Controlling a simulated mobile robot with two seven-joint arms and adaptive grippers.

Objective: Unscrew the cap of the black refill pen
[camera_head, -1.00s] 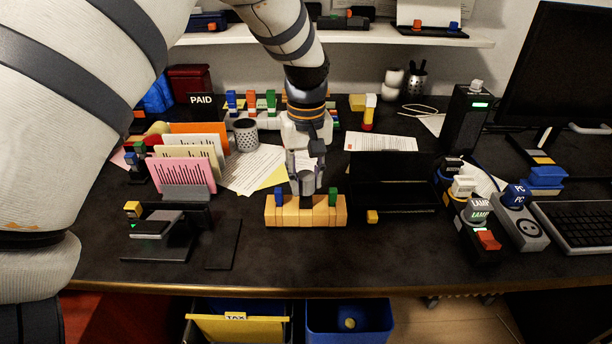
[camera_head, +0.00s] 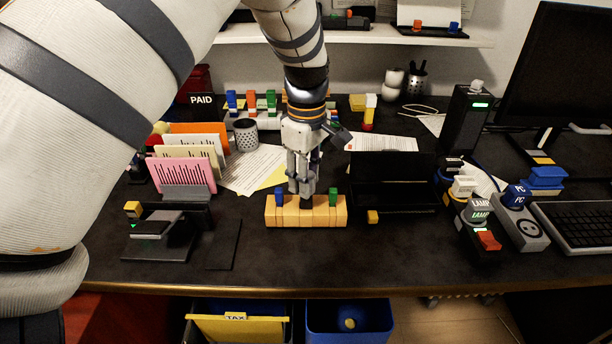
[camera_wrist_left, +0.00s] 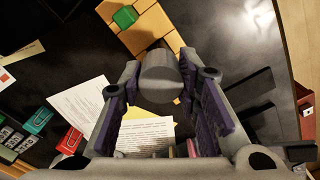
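A tan wooden block (camera_head: 275,214) stands on the desk near the front. A blue-topped pen (camera_head: 279,197) and a green-topped pen (camera_head: 333,197) stand in it on either side. The black refill pen (camera_head: 306,203) stands upright between them. My left gripper (camera_head: 305,191) points down over the black pen. In the left wrist view, a grey round cap (camera_wrist_left: 160,80) sits between the two fingertips, which close on its sides. The green top (camera_wrist_left: 125,17) and the block (camera_wrist_left: 150,28) also show there. The fingers partly hide the cap in the head view. My right gripper is not seen.
A black open case (camera_head: 394,195) lies right of the block. A stand (camera_head: 160,228) and a dark pad (camera_head: 222,244) are at left, with card folders (camera_head: 183,172) behind. Papers (camera_head: 250,170) lie behind the gripper. The desk in front of the block is clear.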

